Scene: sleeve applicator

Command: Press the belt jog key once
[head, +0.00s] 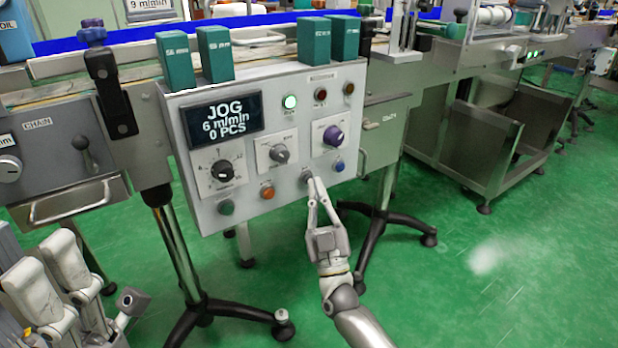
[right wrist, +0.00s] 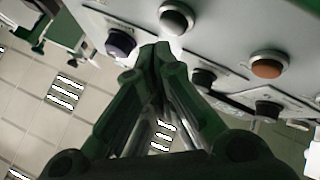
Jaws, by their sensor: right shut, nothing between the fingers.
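The control panel (head: 290,150) is a pale box whose dark display (head: 223,117) reads JOG, 6 m/min, 0 PCS. Its bottom row holds a green button (head: 226,207), an orange button (head: 267,191), a grey button (head: 306,176) and a blue button (head: 340,167). Their labels are too small to read. My right gripper (head: 316,181) is shut and empty, its tips at the grey button's lower right. In the right wrist view the tips (right wrist: 157,50) are just below the grey button (right wrist: 176,18); I cannot tell whether they touch.
Green blocks (head: 215,54) stand on top. Black-footed stands (head: 400,222) are below. Green floor (head: 530,260) is clear at right.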

